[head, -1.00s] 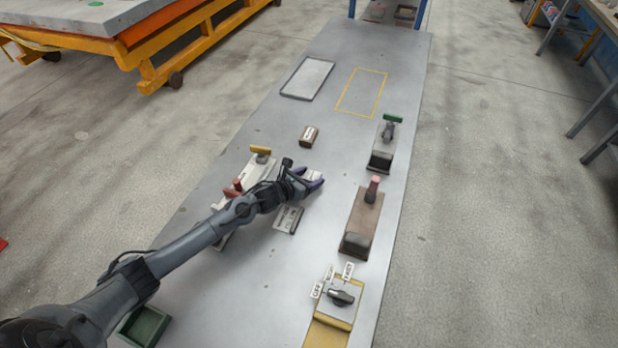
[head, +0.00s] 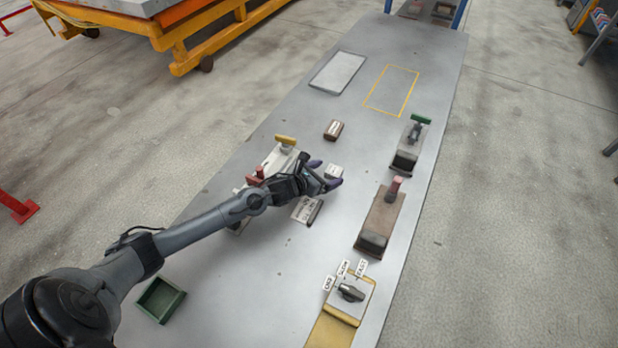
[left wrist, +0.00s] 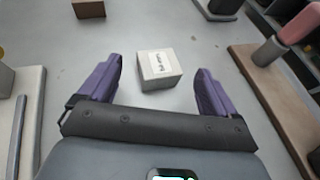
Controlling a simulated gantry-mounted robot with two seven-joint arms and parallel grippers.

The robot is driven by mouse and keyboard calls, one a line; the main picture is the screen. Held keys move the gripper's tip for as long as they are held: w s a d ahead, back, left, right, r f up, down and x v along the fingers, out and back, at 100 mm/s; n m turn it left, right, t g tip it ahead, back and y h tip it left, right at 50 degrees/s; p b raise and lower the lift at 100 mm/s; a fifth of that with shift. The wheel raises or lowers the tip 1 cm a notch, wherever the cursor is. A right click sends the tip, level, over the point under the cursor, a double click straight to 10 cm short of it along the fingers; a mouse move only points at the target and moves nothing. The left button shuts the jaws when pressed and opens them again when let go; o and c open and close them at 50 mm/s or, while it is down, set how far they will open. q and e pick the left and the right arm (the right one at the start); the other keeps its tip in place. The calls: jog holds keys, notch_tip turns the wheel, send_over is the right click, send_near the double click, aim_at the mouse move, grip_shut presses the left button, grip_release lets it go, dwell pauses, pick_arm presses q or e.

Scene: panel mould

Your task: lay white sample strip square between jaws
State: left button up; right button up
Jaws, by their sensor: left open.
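The white sample strip looks like a small pale block with a printed label (head: 335,171) on the grey bench. In the left wrist view the labelled block (left wrist: 160,68) lies ahead, between the lines of the two purple fingers, with clear gaps on both sides. My left gripper (head: 326,175) is open, its fingertips low around the near end of the block and not closed on it. A pale fixture with a yellow and a red handle (head: 286,140) stands just left of the gripper, partly hidden by my arm; its jaws cannot be made out. My right gripper is not in view.
A grey labelled plate (head: 307,210) lies just below the gripper. A brown block (head: 334,130) is beyond. Handled fixtures (head: 381,218) (head: 410,148) and a dial box (head: 350,292) line the right edge. A green tray (head: 160,299) is lower left. A yellow outline (head: 392,91) is empty.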

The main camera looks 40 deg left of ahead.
pick_arm(q)
jog(key=p+v, duration=0.1)
jog(key=v, duration=0.7)
jog(key=shift+s, duration=0.2)
jog(key=shift+s+r, duration=0.25)
jog(key=shift+s, duration=0.2)
jog(key=shift+c, duration=0.8)
